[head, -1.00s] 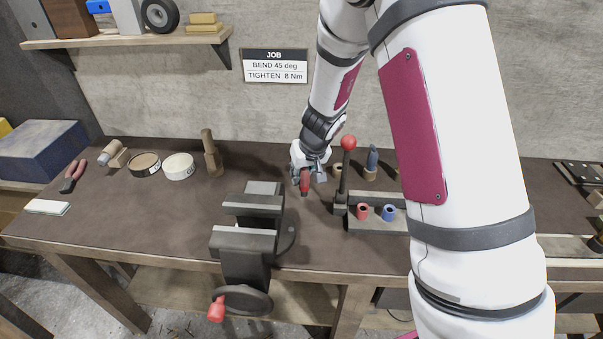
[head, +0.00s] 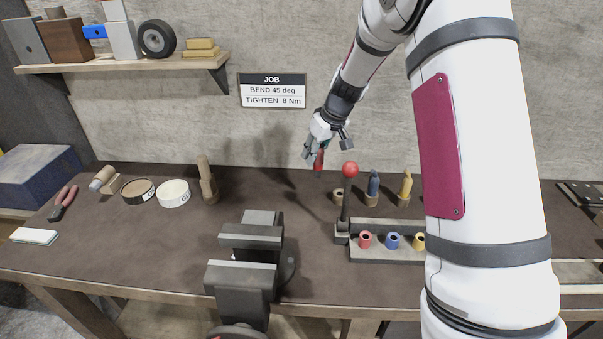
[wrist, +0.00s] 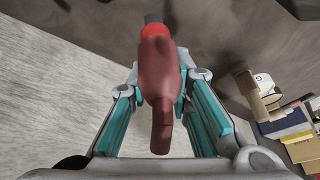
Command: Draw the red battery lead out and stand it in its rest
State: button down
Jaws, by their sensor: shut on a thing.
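The red battery lead (head: 320,160) is held in my gripper (head: 314,151), up in front of the wall and above the back of the bench. In the wrist view the lead (wrist: 160,85) sits between the two teal-padded fingers of my gripper (wrist: 159,92), its dark end pointing to the top of the picture. A round wooden rest (head: 339,198) with an open hole stands on the bench, below and right of the gripper. The grey socket block (head: 385,256) has red (head: 366,240), blue (head: 392,241) and yellow (head: 419,241) sockets, all empty.
A vise (head: 249,237) is at the front.

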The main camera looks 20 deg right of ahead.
jog(key=d+r+n, duration=0.1)
jog(key=d+r, duration=0.3)
jog(key=d, duration=0.4)
jog(key=shift+w+r, duration=0.2)
jog(key=shift+r, duration=0.15)
jog(key=shift+f+b, duration=1.1)
jog(key=shift+f, duration=4.8)
jog(key=shift+f, duration=0.25)
jog(key=shift+f, duration=0.35)
jog(key=shift+f, duration=0.65)
jog(key=shift+f, duration=0.35)
jog(key=shift+f+b, duration=0.35)
jog(key=shift+f, duration=0.3)
